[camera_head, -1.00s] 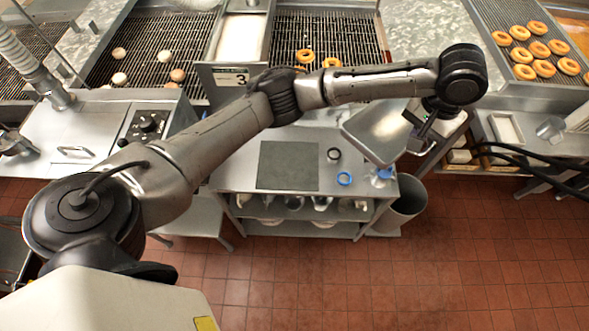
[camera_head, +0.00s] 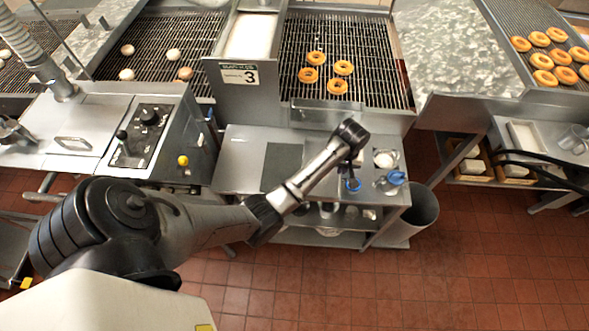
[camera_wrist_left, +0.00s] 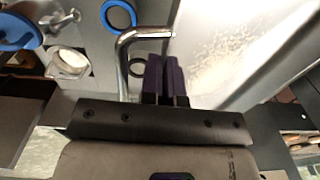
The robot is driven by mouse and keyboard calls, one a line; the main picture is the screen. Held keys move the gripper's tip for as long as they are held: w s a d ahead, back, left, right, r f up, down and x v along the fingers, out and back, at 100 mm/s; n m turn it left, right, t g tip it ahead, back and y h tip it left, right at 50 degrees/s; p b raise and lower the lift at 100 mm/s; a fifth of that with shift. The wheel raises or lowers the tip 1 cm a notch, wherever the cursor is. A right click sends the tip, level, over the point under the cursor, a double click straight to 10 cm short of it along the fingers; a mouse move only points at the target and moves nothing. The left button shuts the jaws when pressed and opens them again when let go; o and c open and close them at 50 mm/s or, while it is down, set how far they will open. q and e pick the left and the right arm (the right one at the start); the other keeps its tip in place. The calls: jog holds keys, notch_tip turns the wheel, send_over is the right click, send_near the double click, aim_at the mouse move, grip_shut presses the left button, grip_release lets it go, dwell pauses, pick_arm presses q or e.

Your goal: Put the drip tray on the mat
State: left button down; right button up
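The drip tray (camera_wrist_left: 255,45) shows in the left wrist view as a large bright metal sheet at upper right, with a bent tube handle (camera_wrist_left: 122,68) beside it. My left gripper (camera_wrist_left: 163,60) has its dark fingers close together at the handle, shut on the tray; the exact contact is hidden. In the head view my left gripper (camera_head: 350,168) is low over the counter near the rings, right of the dark grey mat (camera_head: 282,162). My forearm covers the right part of the mat and most of the tray there, so I cannot tell whether they touch. My right gripper is not in view.
A blue ring (camera_head: 352,186), a white-topped container (camera_head: 384,160) and a blue-topped item (camera_head: 395,178) stand right of the mat. A grey bin (camera_head: 412,212) stands at the counter's right end. The counter left of the mat (camera_head: 237,165) is clear.

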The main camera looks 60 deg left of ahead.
pick_arm(q)
jog(key=f, duration=0.1)
jog(key=s+a+f, duration=0.1)
jog(key=f, duration=0.1)
jog(key=shift+s+a, duration=0.3)
jog(key=shift+s, duration=0.1)
jog(key=a+f, duration=0.2)
jog(key=a, duration=0.1)
jog(key=a+f+b, duration=0.1)
jog(key=a+f, duration=0.1)
jog(key=a, duration=0.2)
jog(key=s+a+f, duration=0.1)
jog(key=a+f, duration=0.1)
jog(key=a, duration=0.1)
jog(key=shift+a+f+b, duration=0.15)
jog(key=shift+a+b, duration=0.15)
jog(key=shift+a, duration=0.05)
jog(key=shift+f+b, duration=0.45)
jog(key=shift+f, duration=1.6)
jog(key=shift+f, duration=0.15)
jog(key=c, duration=1.3)
grip_release()
jog(key=shift+s, duration=0.1)
jog(key=shift+c, duration=0.2)
